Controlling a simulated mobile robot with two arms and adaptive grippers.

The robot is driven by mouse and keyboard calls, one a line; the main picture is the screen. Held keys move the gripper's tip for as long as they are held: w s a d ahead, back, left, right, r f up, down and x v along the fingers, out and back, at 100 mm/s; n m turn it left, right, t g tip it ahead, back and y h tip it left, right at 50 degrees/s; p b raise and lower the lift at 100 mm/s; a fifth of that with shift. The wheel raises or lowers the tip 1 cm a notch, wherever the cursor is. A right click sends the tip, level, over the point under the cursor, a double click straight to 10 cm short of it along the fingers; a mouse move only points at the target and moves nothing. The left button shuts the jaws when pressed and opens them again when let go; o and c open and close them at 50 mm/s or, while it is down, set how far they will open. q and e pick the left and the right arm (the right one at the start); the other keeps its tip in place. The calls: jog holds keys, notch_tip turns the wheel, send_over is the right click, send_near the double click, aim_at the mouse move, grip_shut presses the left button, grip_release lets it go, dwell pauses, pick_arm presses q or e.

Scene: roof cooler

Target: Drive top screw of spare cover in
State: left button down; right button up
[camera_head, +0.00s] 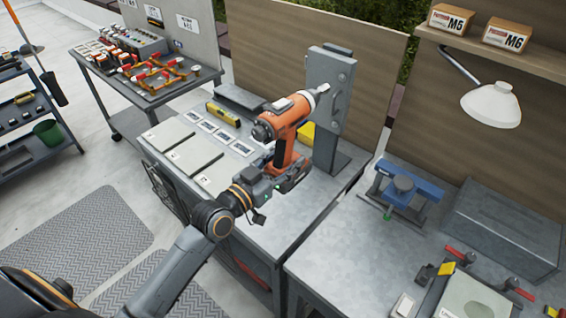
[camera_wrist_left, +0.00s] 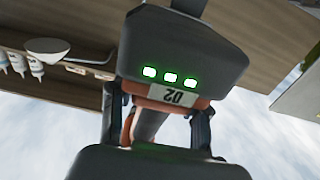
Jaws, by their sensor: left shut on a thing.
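My left gripper (camera_head: 272,178) is shut on an orange power driver (camera_head: 292,112), holding it upright by its lower handle. The driver's nose points right and up, at the upper part of a grey upright stand (camera_head: 326,66) on the bench. A small grey piece on the stand's face (camera_head: 338,102), perhaps the spare cover, sits beside the nose. I cannot tell whether the bit touches it, and the top screw is not discernible. In the left wrist view the driver's battery (camera_wrist_left: 182,55) shows three green lights and an "02" label. My right gripper is not in view.
The bench holds pale panels (camera_head: 193,160), cards (camera_head: 222,132) and a yellow level (camera_head: 222,114) left of the driver. A wooden board rises behind the stand.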

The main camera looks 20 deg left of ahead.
pick_arm(q)
jog(key=shift+r+x, duration=0.1)
jog(key=shift+x, duration=0.8)
jog(key=shift+r+x, duration=0.15)
jog(key=shift+x, duration=0.7)
jog(key=shift+w+d, duration=0.2)
jog(key=shift+w, duration=0.2)
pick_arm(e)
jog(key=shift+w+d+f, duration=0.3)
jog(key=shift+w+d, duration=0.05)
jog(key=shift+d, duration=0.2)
pick_arm(q)
jog(key=shift+r, duration=0.1)
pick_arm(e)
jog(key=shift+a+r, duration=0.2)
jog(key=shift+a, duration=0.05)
pick_arm(q)
jog(key=shift+w+d, duration=0.2)
jog(key=shift+w, duration=0.2)
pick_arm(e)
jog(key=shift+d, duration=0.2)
